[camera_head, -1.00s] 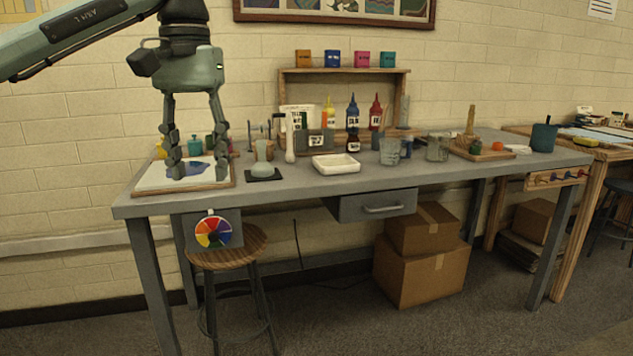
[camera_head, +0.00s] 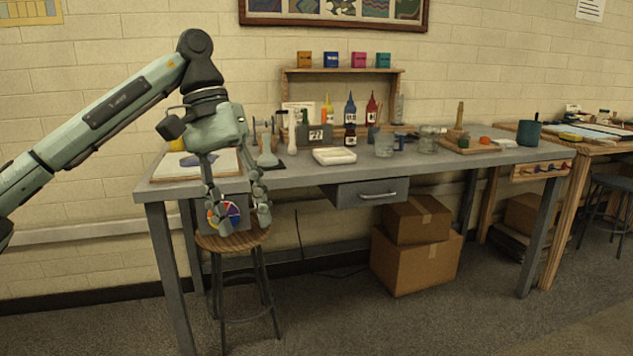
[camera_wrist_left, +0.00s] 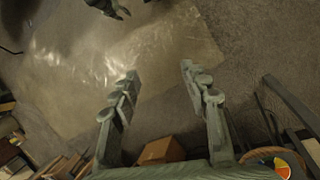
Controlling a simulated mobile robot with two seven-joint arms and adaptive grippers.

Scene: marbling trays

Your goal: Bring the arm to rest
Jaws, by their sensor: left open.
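My left gripper (camera_head: 238,222) hangs in front of the table's front edge at the left, fingers pointing down and spread apart. It is in front of the stool and the colour wheel (camera_head: 228,212), which it partly hides. Nothing is held. My right gripper does not show in the head view; in the left wrist view a dark gripper-like part (camera_wrist_left: 108,8) shows at the top edge, too cut off to judge.
The grey table (camera_head: 300,181) carries a board with paper (camera_head: 165,167), a white tray (camera_head: 334,156), bottles and glass jars. Cardboard boxes (camera_head: 415,265) sit below the drawer. The floor in front is clear.

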